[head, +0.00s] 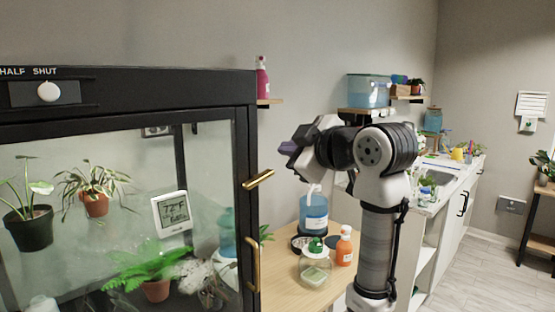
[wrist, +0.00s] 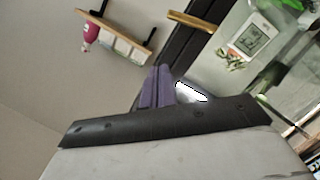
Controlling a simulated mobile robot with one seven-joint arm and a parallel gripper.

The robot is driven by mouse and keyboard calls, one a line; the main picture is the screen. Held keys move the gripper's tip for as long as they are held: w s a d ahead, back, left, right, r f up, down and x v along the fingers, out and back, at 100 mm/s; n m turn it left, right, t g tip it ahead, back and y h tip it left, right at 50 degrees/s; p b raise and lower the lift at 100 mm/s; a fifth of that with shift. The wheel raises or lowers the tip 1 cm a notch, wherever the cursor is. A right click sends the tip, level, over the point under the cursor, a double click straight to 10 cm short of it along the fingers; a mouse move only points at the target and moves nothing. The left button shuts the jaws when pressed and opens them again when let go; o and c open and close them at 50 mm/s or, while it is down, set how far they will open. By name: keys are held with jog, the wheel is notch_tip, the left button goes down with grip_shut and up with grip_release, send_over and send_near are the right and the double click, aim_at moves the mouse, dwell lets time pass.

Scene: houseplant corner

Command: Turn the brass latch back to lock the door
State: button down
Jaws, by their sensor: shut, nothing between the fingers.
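The brass latch (head: 258,180) is on the right upright of the black-framed glass cabinet door (head: 246,130). It lies slantwise, its right end higher and reaching past the frame's edge. The latch also shows at the top of the wrist view (wrist: 192,22), beyond my fingertips. A brass pull handle (head: 252,262) stands upright below it. My gripper (head: 288,148) is to the right of and a little above the latch, apart from it. Its purple fingers (wrist: 158,85) are together and empty. I cannot tell whether the door sits fully against its frame.
Behind the glass are potted plants and a white digital display (head: 172,213). A slider knob (head: 48,92) is on the top rail.

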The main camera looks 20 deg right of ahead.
jog(key=shift+r+b+v, duration=0.2)
jog(key=shift+b+v, duration=0.1)
jog(key=shift+v, duration=1.45)
jog(key=shift+d, duration=0.15)
